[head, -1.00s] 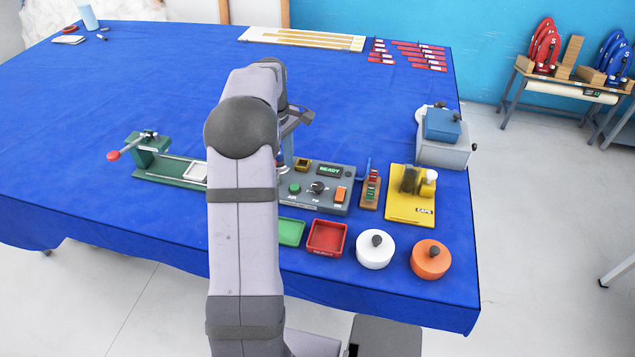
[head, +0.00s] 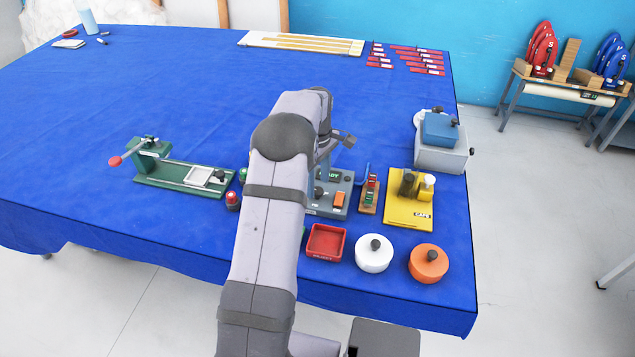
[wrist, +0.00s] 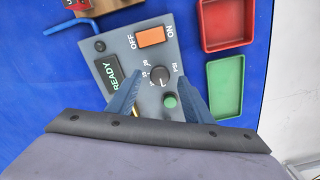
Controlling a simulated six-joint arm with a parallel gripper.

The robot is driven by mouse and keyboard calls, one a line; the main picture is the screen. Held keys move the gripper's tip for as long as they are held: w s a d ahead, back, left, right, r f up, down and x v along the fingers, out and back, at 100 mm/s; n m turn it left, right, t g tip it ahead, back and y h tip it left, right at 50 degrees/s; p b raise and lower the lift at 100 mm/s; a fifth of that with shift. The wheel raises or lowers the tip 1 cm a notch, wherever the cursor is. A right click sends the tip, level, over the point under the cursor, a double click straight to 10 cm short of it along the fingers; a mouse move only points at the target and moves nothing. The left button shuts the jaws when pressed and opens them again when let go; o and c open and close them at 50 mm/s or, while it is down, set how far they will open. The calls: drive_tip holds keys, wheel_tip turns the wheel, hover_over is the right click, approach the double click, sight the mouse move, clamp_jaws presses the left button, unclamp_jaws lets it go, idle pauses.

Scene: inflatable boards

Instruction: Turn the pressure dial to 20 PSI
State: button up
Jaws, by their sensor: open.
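The black pressure dial (wrist: 160,76) is on the grey control panel (wrist: 177,48), next to small scale numbers and the letters PSI. A pale mark shows on the dial, but its exact setting is too small to read. My gripper (wrist: 160,79) is open, with one blue finger on each side of the dial. I cannot tell whether either finger touches it. In the head view my arm covers the left part of the panel (head: 325,210).
The panel also carries a READY display (wrist: 112,80), an orange OFF/ON switch (wrist: 150,37) and a green button (wrist: 170,101) close to the right finger. A red tray (wrist: 226,44) and a green tray (wrist: 210,82) lie beside the panel.

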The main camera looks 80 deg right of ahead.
drive_tip(key=shift+f+p, duration=0.3)
drive_tip(key=shift+f, duration=0.8)
drive_tip(key=c, duration=1.1)
drive_tip(key=shift+o, duration=0.2)
